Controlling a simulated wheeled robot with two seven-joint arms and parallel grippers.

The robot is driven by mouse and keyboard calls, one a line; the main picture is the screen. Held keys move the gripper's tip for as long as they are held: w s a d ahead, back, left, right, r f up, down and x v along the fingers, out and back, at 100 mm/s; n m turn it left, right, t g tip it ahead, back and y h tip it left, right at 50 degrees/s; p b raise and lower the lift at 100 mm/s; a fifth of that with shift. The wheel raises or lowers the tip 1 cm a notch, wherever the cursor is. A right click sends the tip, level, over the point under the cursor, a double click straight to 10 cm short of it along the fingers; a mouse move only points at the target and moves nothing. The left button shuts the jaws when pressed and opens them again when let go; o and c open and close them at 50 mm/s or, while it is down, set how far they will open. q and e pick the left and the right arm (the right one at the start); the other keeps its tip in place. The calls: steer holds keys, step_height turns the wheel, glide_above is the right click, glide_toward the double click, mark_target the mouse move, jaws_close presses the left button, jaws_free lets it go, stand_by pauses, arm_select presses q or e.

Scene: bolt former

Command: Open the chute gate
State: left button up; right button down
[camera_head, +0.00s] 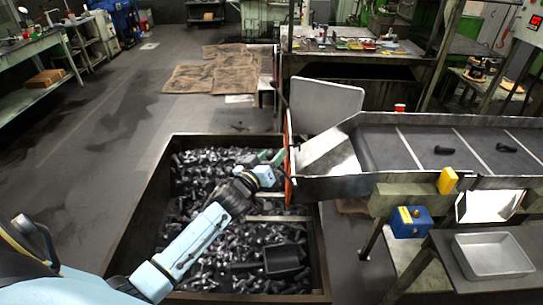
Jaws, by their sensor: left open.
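The metal chute (330,153) slopes down at the left end of the conveyor, above the bolt bin. An orange-edged upright plate (289,170), which looks like the chute gate, stands at the chute's left end and is seen nearly edge-on. My left arm reaches in from the lower left over the bin. My left gripper (277,159) is open, close beside the plate's left face. I cannot tell whether its fingers touch the plate or a handle on it. My right gripper is out of view.
A large bin (143,190) full of dark bolts lies below my left arm, with a dark scoop-like tray (283,259) inside. The conveyor (410,150) carries a few dark parts. A blue box (410,222) and a metal tray (492,255) stand at right. Floor at left is clear.

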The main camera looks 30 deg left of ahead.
arm_select(q)
jaws_close()
stand_by(0.4)
steer(key=shift+w, duration=0.1)
